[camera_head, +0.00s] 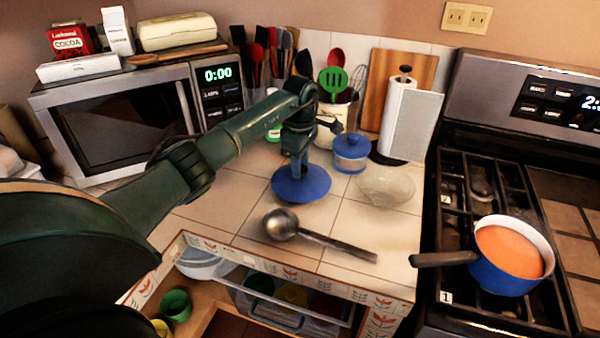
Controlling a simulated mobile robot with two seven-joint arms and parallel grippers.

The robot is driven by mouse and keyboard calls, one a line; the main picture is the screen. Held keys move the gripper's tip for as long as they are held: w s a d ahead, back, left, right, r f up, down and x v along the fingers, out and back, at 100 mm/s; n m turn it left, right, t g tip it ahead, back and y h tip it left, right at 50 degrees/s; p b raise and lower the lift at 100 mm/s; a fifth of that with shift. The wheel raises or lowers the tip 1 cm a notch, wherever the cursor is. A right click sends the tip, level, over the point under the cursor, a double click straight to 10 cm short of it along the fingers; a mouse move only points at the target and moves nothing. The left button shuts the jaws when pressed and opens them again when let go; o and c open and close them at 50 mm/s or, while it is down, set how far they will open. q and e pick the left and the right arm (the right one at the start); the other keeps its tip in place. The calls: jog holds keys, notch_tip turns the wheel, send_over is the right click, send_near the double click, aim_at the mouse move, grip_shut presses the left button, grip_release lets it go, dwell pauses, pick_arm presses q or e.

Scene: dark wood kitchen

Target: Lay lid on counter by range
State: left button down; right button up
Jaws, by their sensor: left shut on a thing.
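A round blue lid (300,186) is at the tiled counter (230,222), left of the range (470,135). My left gripper (299,168) points down at the lid's middle and is shut on it; the fingers hide the lid's knob. The lid looks level, on or just above the tiles; I cannot tell which. A blue saucepan (505,283) with orange contents stands uncovered on the front of the range, its handle pointing left. My right gripper is not in view.
A ladle (318,236) lies in front of the lid. A glass bowl (388,186) and a blue-lidded jar (351,153) stand to its right and behind. A paper towel holder (398,112), utensil crocks and a microwave (115,130) line the back. Free tiles lie left of the ladle.

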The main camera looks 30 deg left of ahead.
pick_arm(q)
jog(key=shift+f, duration=0.75)
jog(key=shift+r, duration=0.15)
jog(key=c, duration=1)
grip_release()
jog(key=shift+f, duration=0.2)
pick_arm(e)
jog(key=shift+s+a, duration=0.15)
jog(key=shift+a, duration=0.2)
pick_arm(q)
jog(key=shift+r, duration=0.1)
